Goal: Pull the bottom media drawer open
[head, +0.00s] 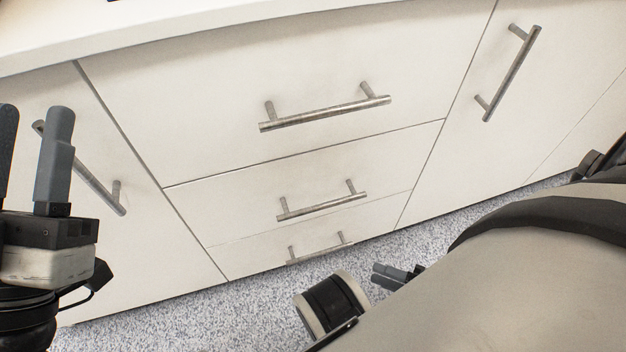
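The bottom drawer (241,259) is the lowest and narrowest-looking of three stacked white fronts in the head view. It looks shut, flush with the fronts above. Its silver bar handle (320,253) lies across it, just above the floor. My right gripper (394,274) is low, to the right of and below that handle, and apart from it in the picture. Its grey fingers are small and partly hidden by my arm, so their opening is unclear. My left gripper (33,125) is at the left edge, fingers upright and apart, with nothing between them.
Above are the middle drawer handle (322,206) and the top drawer handle (325,114). Cabinet doors with bar handles flank the drawers, left (85,172) and right (508,74). A white countertop (150,30) runs above. Speckled floor (190,320) is clear in front.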

